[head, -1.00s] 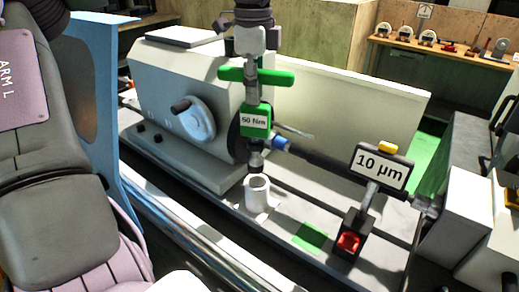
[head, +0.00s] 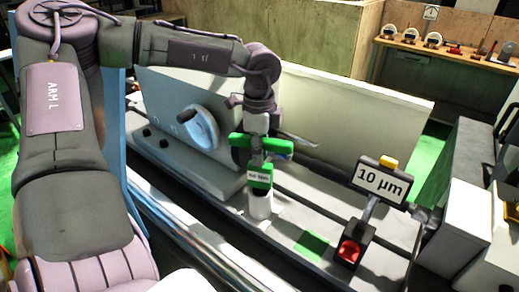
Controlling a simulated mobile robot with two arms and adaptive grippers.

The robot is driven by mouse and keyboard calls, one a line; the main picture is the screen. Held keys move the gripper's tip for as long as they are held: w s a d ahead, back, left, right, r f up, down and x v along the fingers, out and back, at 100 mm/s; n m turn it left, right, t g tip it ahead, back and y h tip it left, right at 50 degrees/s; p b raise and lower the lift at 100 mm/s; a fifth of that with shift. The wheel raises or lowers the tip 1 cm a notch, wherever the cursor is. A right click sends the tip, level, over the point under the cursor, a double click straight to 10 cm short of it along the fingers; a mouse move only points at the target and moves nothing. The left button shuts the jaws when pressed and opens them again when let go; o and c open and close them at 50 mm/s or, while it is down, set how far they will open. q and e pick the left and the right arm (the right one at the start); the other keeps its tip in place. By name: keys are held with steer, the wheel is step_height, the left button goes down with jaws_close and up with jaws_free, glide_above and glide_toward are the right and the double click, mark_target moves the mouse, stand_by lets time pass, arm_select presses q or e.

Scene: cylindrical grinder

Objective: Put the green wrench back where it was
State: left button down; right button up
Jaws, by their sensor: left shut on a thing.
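The green wrench (head: 260,174), with a green T-handle and a 50 Nm label, stands upright near the middle of the head view. My left gripper (head: 257,128) is above it, shut on its upper end at the T-handle. A white cylindrical holder (head: 260,206) stands on the machine bed directly under the wrench. The wrench's lower end is hidden and appears to be inside the holder; how deep it sits I cannot tell. My right gripper is not in view.
A 10 µm gauge sign (head: 382,181) on a stand with a red part (head: 349,252) is to the right. A green patch (head: 311,244) lies on the bed between. The handwheel (head: 202,127) is left behind the wrench. A workbench (head: 445,57) is at the back right.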

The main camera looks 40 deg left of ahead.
arm_select(q)
steer(key=shift+r, duration=0.1)
steer(key=c, duration=0.9)
jaws_free()
steer(key=shift+s, duration=0.1)
steer(key=shift+c, duration=0.2)
steer(key=shift+r, duration=0.3)
step_height(320, 180, up, 11)
steer(key=b, duration=0.2)
steer(key=shift+r+b, duration=0.2)
steer(key=shift+b, duration=0.1)
